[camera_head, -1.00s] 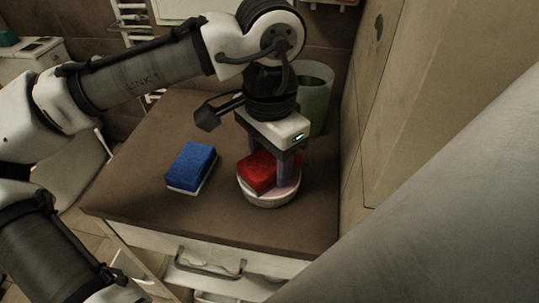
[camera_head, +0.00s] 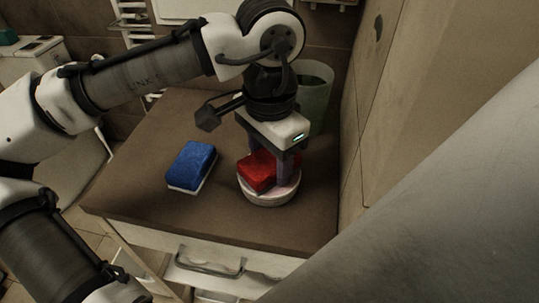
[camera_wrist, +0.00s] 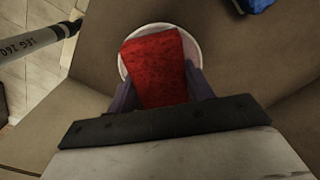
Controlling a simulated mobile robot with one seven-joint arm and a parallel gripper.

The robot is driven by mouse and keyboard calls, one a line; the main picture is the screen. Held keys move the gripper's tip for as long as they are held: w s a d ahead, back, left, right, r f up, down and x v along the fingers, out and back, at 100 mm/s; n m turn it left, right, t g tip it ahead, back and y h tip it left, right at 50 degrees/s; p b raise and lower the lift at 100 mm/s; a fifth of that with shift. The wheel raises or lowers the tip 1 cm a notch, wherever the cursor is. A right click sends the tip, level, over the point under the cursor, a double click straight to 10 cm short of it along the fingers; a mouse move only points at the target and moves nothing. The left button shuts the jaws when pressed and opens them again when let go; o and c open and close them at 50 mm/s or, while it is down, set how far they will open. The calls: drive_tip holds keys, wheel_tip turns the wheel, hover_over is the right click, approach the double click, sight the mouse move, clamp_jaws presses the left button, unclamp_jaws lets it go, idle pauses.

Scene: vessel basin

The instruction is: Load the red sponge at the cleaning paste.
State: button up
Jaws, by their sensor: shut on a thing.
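The red sponge (camera_head: 259,170) is between the two fingers of my gripper (camera_head: 283,171), which is shut on it. In the wrist view the sponge (camera_wrist: 156,68) lies between the purple-grey fingers (camera_wrist: 160,88). The sponge is at the mouth of a round, pale dish (camera_head: 268,199), which I take for the cleaning paste. The dish's rim also shows behind the sponge in the wrist view (camera_wrist: 192,48). The sponge hides most of the dish's inside, so I cannot tell how it touches the paste.
A blue sponge (camera_head: 192,166) with a white base lies on the brown cabinet top (camera_head: 140,195), left of the dish. A green translucent cup (camera_head: 315,98) stands behind my gripper. A wall (camera_head: 350,185) rises close on the right. A drawer handle (camera_head: 208,266) is below the front edge.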

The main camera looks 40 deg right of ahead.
sight(270, 158)
drive_tip(key=shift+r+p, duration=3.55)
drive_tip(key=shift+p, duration=0.25)
drive_tip(key=shift+f, duration=0.1)
